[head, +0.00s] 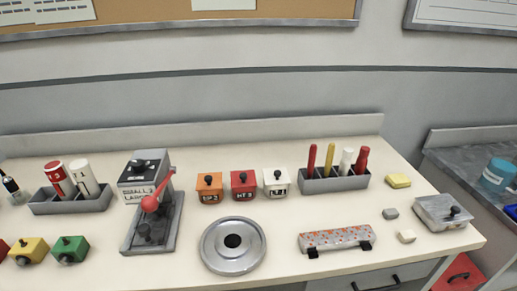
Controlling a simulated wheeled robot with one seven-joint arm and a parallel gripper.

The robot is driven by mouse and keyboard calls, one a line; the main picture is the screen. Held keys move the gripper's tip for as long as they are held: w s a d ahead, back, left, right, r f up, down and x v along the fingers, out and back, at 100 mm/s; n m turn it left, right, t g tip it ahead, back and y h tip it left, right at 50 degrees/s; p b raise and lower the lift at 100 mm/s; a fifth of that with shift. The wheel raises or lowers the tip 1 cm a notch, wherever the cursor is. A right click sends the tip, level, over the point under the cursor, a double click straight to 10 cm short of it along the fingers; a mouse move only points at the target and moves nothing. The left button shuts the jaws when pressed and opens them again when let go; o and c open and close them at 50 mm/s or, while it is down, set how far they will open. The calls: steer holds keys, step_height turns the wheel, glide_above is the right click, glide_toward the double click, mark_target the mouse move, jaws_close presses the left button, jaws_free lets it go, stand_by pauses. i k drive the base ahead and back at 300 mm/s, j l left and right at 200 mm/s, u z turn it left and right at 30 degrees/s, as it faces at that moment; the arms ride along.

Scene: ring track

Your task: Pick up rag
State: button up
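No item can be named a rag with certainty. A long grey piece with a red-spotted, cloth-like top (337,238) lies near the front right of the bench, with black parts at its ends. A small yellow block (398,181), a grey lump (390,213) and a whitish lump (407,236) lie to its right; what they are made of is unclear. My gripper is not in view.
The bench (285,222) holds a round metal disc (233,246), a red-levered press (150,205), small coloured boxes (243,184), a grey rack of sticks (335,178) and a lidded metal box (445,212). A second bench (470,160) stands right.

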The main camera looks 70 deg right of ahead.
mark_target(396, 180)
steer(key=k+z, duration=0.1)
steer(key=z, duration=0.4)
steer(key=k+l+z, duration=0.45)
steer(key=l, duration=0.2)
steer(key=k+l+z, duration=0.2)
steer(key=l, duration=1.2)
steer(key=z, duration=0.05)
